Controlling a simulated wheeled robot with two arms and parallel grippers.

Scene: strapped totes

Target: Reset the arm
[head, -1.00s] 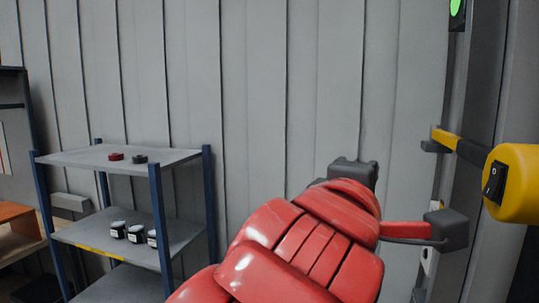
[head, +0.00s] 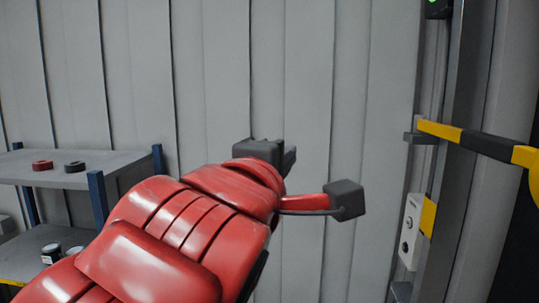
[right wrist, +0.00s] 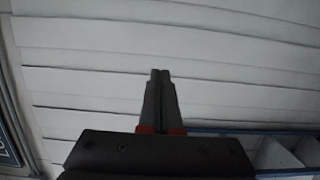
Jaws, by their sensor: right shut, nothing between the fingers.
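My right arm (head: 190,225), red with segmented plates, reaches up from the lower left in the head view. My right gripper (head: 289,158) is partly hidden at the far end of that arm, in front of the grey wall. A dark block on a red stalk juts out to its right. In the right wrist view my right gripper (right wrist: 161,76) points at the pale panelled wall, its two dark fingers together with nothing between them. My left gripper is in neither view.
A blue-posted shelf (head: 110,165) stands at the left, with a red roll (head: 42,165) and a dark roll (head: 75,167) on top and jars below. At the right are a yellow-and-black bar (head: 480,143) and a white control box (head: 411,232) on a post.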

